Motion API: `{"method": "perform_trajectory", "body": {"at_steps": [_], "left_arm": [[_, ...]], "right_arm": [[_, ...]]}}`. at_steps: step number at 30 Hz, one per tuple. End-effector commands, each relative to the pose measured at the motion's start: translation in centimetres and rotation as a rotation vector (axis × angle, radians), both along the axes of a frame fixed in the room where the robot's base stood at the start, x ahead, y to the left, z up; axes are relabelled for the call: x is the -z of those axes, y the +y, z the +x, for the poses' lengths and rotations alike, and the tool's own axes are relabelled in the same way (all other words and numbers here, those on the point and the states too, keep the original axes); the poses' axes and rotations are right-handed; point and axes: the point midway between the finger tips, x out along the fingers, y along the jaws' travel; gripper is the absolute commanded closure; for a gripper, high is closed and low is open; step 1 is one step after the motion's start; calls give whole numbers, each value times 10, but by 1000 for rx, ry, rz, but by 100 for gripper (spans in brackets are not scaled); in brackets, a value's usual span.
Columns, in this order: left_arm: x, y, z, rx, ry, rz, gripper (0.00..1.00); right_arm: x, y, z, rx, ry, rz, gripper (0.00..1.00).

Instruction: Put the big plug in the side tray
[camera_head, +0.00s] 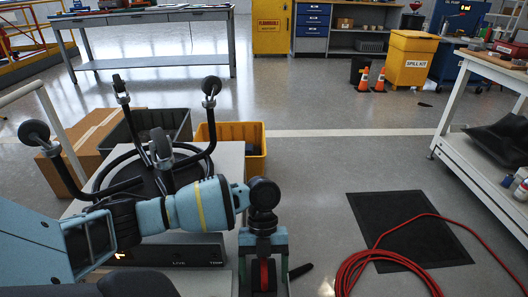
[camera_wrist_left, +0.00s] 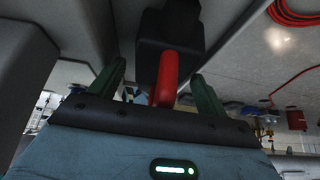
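A dark block with a red upright handle, seemingly the big plug (camera_wrist_left: 170,40), is in front of my left gripper (camera_wrist_left: 158,85) in the left wrist view. The gripper's two green fingers stand apart on either side of the red handle, with a gap showing on each side. In the head view my left gripper (camera_head: 264,274) points down at the bottom edge, and a bit of red shows between its fingers. I cannot tell which thing is the side tray. My right gripper is not in view.
An upturned caster base (camera_head: 160,160) stands on a light grey top, beside a box marked LIVE and TRIP (camera_head: 180,252). Behind are a grey bin (camera_head: 178,122), a yellow bin (camera_head: 256,163) and a cardboard box (camera_head: 92,137). A red hose (camera_head: 352,272) lies on the floor at right.

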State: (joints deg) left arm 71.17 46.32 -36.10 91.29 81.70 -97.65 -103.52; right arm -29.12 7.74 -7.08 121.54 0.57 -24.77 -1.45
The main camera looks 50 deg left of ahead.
Motion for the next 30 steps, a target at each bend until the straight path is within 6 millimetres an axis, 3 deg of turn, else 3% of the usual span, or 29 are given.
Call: {"method": "perform_trajectory", "body": {"at_steps": [8,21,30], "left_arm": [[-3,1,1,-1,-1,-1,24],[-56,24,21,-1,-2,0,24],[-66,29,25,1,0,-1,24]], "right_arm": [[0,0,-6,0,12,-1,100],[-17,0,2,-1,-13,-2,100],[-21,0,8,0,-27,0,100]]}}
